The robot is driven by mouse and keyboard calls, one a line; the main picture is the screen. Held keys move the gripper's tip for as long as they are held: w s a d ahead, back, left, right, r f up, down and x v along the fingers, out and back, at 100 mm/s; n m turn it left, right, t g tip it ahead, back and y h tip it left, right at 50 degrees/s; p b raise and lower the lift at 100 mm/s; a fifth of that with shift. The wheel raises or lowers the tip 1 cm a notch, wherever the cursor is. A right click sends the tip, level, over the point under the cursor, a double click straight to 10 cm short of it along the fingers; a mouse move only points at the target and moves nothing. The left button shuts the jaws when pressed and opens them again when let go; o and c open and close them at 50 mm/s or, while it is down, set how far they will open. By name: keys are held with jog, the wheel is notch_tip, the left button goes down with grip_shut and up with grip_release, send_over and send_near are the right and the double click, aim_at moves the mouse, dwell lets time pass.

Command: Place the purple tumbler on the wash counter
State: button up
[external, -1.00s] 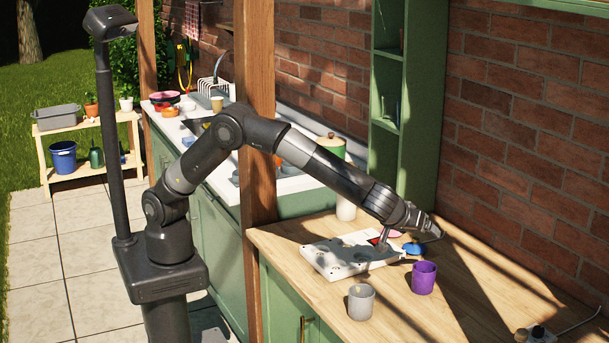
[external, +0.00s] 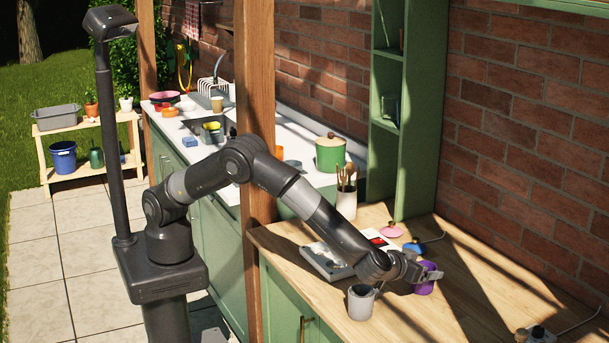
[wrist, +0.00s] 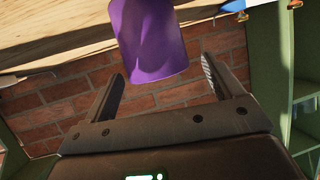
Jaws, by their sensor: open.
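The purple tumbler (external: 425,288) stands on the wooden table, partly hidden by my gripper (external: 430,274) in the external view. In the wrist view the tumbler (wrist: 148,42) appears upside down, just ahead of the fingertips and roughly in line with the gap between them. My gripper (wrist: 164,82) is open and empty, with a finger on either side of that gap; I see no clear contact. The wash counter (external: 292,132) is the white-topped counter with a sink, behind the wooden post.
A grey mug (external: 361,303) stands just left of the tumbler, below my wrist. A grey tray (external: 325,262), a utensil holder (external: 346,204) and pink (external: 391,230) and blue (external: 414,247) lids are nearby. A green pot (external: 330,154) and bowls occupy parts of the counter.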

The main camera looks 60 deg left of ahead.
aim_at(431, 269)
jog(key=w, duration=0.1)
jog(key=w+f, duration=0.1)
jog(key=f, duration=0.1)
jog(key=shift+w+a+f, duration=0.25)
jog(key=shift+w, duration=0.15)
jog(key=shift+c, duration=0.3)
jog(key=c, duration=1.1)
jog(key=shift+r, duration=0.2)
